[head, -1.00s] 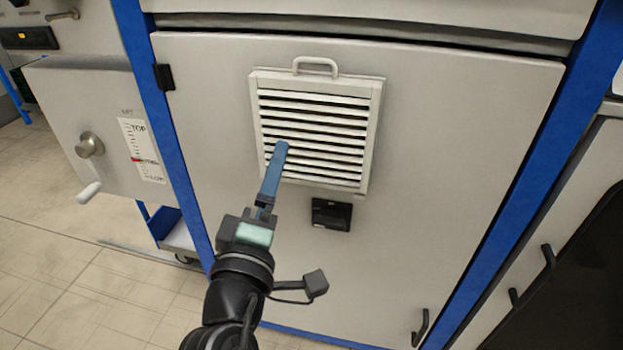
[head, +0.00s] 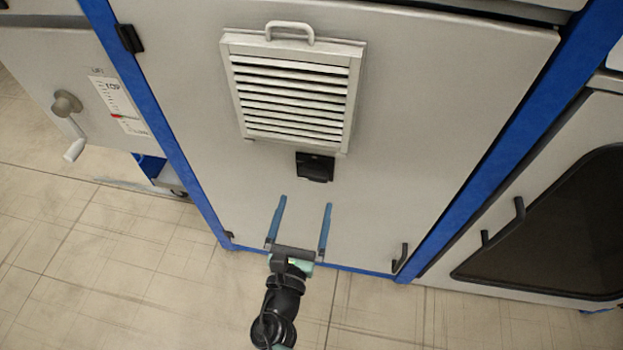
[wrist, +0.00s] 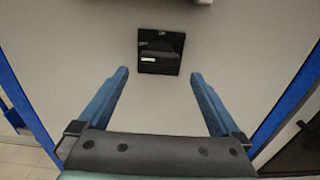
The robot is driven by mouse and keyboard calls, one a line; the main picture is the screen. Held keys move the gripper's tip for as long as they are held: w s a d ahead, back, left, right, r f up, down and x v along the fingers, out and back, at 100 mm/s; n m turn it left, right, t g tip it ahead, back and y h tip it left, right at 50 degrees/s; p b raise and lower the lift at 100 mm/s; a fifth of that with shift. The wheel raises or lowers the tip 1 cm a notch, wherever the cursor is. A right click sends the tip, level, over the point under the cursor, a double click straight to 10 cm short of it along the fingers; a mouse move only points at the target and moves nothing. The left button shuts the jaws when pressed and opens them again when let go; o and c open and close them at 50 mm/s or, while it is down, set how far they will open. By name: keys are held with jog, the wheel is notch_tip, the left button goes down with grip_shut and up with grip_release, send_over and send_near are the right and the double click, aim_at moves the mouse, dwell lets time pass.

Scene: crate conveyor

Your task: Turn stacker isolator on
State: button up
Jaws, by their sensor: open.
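The isolator (head: 315,167) is a small black square switch on the pale cabinet door, just below the vent grille. In the wrist view the isolator (wrist: 160,52) shows a black handle lying across it, with a white mark at the handle's left end. White lettering sits at its top and upper left; the upper-left word looks like OFF. My gripper (head: 306,201) is open and empty, its two blue fingers spread below the isolator in the head view. In the wrist view the fingertips (wrist: 158,73) stand to either side below the isolator, not touching it.
A slatted vent grille (head: 292,90) with a top handle is above the isolator. A black door handle (head: 400,258) is at the lower right. Blue frame posts (head: 165,140) flank the door. A crank (head: 68,110) is at the left. The door around the isolator is clear.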

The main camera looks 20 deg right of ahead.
aim_at(312, 180)
jog(key=x, duration=0.7)
jog(key=shift+w+d+b, duration=0.1)
jog(key=shift+w+b, duration=0.05)
jog(key=shift+b, duration=0.25)
jog(key=c, duration=1.2)
jog(key=shift+o, duration=0.2)
